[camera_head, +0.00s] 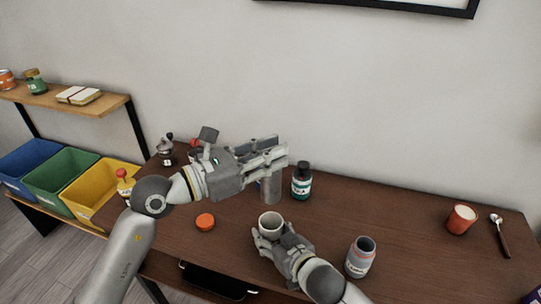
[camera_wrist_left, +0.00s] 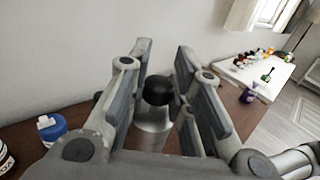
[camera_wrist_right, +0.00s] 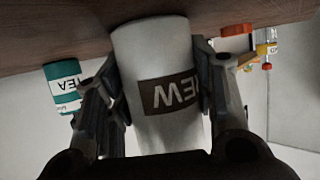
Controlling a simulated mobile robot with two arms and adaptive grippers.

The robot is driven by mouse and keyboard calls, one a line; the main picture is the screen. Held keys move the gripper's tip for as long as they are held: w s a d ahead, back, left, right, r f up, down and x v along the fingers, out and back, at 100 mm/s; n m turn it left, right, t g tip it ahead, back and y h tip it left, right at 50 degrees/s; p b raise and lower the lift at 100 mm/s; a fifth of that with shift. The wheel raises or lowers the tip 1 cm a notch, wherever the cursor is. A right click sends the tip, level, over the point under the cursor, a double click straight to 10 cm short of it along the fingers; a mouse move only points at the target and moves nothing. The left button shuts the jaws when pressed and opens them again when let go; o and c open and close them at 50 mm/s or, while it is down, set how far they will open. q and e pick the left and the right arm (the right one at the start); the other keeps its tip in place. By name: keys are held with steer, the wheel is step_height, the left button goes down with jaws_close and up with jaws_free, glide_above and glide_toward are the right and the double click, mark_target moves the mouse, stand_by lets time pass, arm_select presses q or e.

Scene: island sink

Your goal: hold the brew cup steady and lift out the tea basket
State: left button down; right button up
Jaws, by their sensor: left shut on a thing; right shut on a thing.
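The white brew cup (camera_head: 271,221) is upright near the middle of the table, and its open top shows in the head view. My right gripper (camera_head: 268,236) is shut around its sides. The right wrist view shows the cup (camera_wrist_right: 150,65) between both fingers, with a dark label band. My left gripper (camera_head: 277,152) is above and behind the cup, shut on the tea basket (camera_head: 270,190), a grey cylinder hanging below the fingers. In the left wrist view the basket's black knob (camera_wrist_left: 158,90) is between the fingers. The basket's bottom appears above the cup's rim, apart from it.
A teal tea jar (camera_head: 301,184) stands close right of the basket. A grey jar (camera_head: 360,257) is right of my right gripper. An orange lid (camera_head: 205,222) lies left of the cup. A red cup (camera_head: 461,220) and a handled tool (camera_head: 501,236) are far right; the table between is clear.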

steer(key=o, duration=1.2)
steer(key=shift+c, duration=0.2)
